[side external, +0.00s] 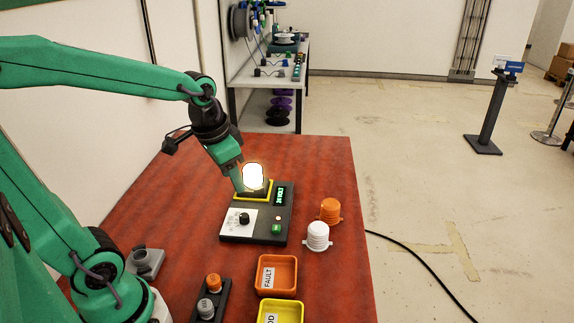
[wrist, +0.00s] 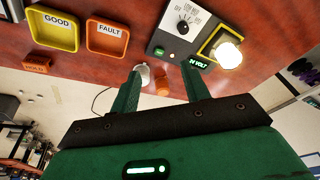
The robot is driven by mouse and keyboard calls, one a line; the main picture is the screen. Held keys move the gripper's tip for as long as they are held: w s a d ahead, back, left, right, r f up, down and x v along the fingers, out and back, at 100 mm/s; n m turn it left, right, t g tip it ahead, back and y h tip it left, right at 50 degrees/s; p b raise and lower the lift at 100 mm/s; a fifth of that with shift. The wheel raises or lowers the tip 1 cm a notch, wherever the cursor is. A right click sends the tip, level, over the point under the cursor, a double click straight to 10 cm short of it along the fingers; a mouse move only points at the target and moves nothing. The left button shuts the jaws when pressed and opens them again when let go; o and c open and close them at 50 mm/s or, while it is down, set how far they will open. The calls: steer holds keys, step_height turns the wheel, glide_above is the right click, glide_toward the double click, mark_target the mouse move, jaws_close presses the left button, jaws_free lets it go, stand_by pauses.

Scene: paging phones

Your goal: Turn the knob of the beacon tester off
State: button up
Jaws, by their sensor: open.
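The beacon tester (side external: 238,237) is a dark box on the red table, and its top also shows in the wrist view (wrist: 160,44). Its black knob (side external: 244,218) sits on a white dial plate and shows in the wrist view (wrist: 183,27); I cannot read its setting. A lit white beacon (side external: 253,176) glows in the tester's yellow-framed socket, also in the wrist view (wrist: 229,53). The green display (side external: 280,195) is lit. My gripper (wrist: 161,73) is open and empty. In the side view it is beside the lit beacon, above and behind the knob, apart from the knob.
An orange beacon (side external: 330,209) and a white beacon (side external: 317,236) stand right of the tester. The orange FAULT tray (side external: 289,277) and yellow GOOD tray (side external: 293,312) lie nearer the front. A dark rack (side external: 225,292) holds two more beacons. The table's left rear is clear.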

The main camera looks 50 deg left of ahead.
mark_target(244, 215)
steer(key=w+a+f+g, duration=0.1)
steer(key=w+a+f, duration=0.1)
steer(key=f, duration=0.1)
steer(key=w+a+f+m+g, duration=0.1)
steer(key=w+a+f, duration=0.1)
steer(key=f, duration=0.2)
steer(key=w+a+f+g, duration=0.1)
steer(key=w+a+f, duration=0.1)
steer(key=a+f, duration=0.1)
steer(key=shift+w+f+m, duration=0.15)
steer(key=shift+f+m, duration=0.15)
steer(key=shift+f, duration=0.05)
steer(key=shift+f, duration=0.1)
steer(key=shift+d+f, duration=0.15)
steer(key=shift+f, duration=3.65)
steer(key=shift+c, duration=0.5)
steer(key=c, duration=0.9)
